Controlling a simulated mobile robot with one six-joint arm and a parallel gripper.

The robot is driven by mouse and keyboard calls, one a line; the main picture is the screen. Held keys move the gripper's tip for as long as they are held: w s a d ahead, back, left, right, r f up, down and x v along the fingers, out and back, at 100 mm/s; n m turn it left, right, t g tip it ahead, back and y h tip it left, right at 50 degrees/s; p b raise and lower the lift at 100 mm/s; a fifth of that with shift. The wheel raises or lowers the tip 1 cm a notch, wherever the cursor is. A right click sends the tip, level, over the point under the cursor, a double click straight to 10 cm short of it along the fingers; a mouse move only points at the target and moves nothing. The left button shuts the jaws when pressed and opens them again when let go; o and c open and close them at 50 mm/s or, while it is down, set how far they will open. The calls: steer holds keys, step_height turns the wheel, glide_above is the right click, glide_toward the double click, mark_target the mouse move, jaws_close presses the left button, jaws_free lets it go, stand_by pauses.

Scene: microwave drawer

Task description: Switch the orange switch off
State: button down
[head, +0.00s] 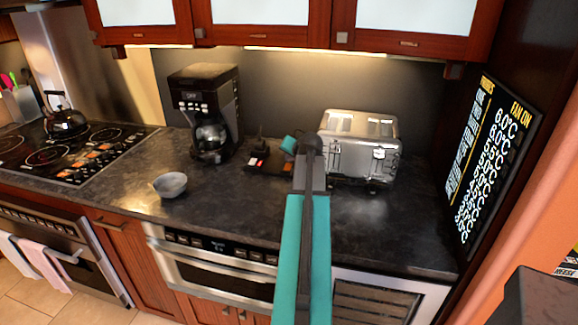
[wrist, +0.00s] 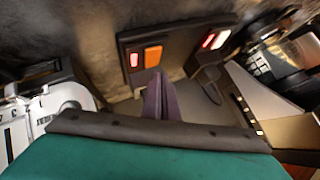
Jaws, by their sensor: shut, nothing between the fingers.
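The orange switch (wrist: 153,56) sits on a dark panel in the wrist view, beside a small lit red-and-white light (wrist: 133,60). My gripper (wrist: 158,76) is shut and empty, its dark purple fingers pointing at the panel just below the orange switch in the picture. I cannot tell whether the tips touch it. In the head view the dark switch box (head: 256,164) stands on the counter between the coffee maker and the toaster. My arm partly covers that area, and the fingertips and the orange switch are not clear there.
A silver toaster (head: 362,148) stands close at right of my arm, and a black coffee maker (head: 207,112) at left. Red lit parts (wrist: 214,39) show on the panel's right side. A grey bowl (head: 170,184) sits near the counter's front. Wall cabinets (head: 268,36) hang above.

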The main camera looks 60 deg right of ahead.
mark_target(290, 168)
steer(key=shift+w+d+f+b, duration=0.1)
steer(key=shift+f+b, duration=0.35)
steer(key=shift+f, duration=0.25)
stand_by(0.8)
steer(key=shift+r, duration=0.15)
steer(key=shift+r+p, duration=0.4)
steer(key=shift+r, duration=0.2)
stand_by(0.4)
steer(key=shift+a+r+p, duration=0.2)
steer(key=shift+r+p, duration=0.5)
steer(key=shift+r, duration=0.55)
steer(key=shift+a+r+p, duration=0.2)
steer(key=shift+r+p, duration=0.45)
steer(key=shift+r, duration=0.6)
